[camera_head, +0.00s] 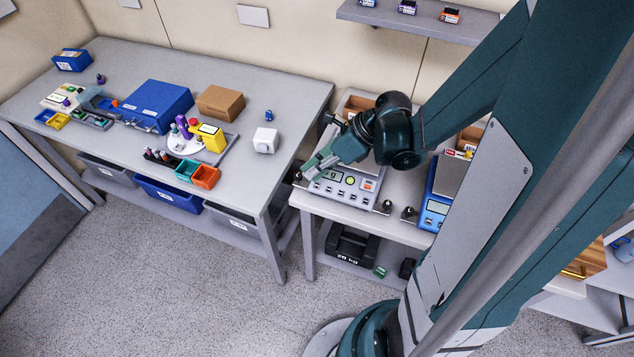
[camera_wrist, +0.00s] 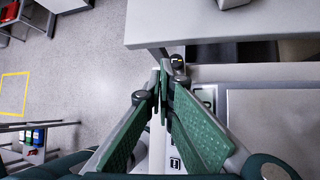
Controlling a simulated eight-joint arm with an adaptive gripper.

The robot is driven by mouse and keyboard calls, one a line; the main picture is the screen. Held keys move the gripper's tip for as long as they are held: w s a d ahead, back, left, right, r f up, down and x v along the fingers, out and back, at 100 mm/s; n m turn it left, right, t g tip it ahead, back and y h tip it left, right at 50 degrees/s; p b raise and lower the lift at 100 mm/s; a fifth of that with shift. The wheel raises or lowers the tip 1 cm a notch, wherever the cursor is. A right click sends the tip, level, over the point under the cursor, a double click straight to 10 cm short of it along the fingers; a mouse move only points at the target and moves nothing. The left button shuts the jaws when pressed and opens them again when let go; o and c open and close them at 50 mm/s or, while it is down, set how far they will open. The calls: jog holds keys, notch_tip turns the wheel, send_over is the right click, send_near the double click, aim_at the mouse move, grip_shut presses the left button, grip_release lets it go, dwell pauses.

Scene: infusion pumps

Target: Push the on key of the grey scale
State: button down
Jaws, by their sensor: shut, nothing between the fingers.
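The grey scale (camera_head: 343,199) stands on the right-hand table, its front panel carrying a small display, a round green mark (camera_head: 350,181), an orange patch (camera_head: 368,185) and a row of small keys. The key labels are too small to read, so I cannot tell which is the on key. My gripper (camera_head: 312,172) is over the left end of this panel, fingers shut and empty; contact cannot be told. In the wrist view my gripper (camera_wrist: 163,70) has its fingertips together, and its fingers hide much of the panel. The scale's plate (camera_wrist: 270,125) shows to their right.
A blue scale (camera_head: 433,213) stands to the right on the same table. Small dark weights (camera_head: 387,205) stand between the scales. An open cardboard box (camera_head: 355,105) is behind. The left table (camera_head: 285,100) holds a blue box, a brown box and racks, with a gap between tables.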

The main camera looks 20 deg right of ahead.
jog(key=shift+s+a+r+p, duration=0.15)
jog(key=shift+r+p, duration=0.35)
jog(key=shift+r, duration=0.3)
jog(key=shift+s+a+r+p, duration=0.15)
jog(key=shift+r+p, duration=0.35)
jog(key=shift+r, duration=0.3)
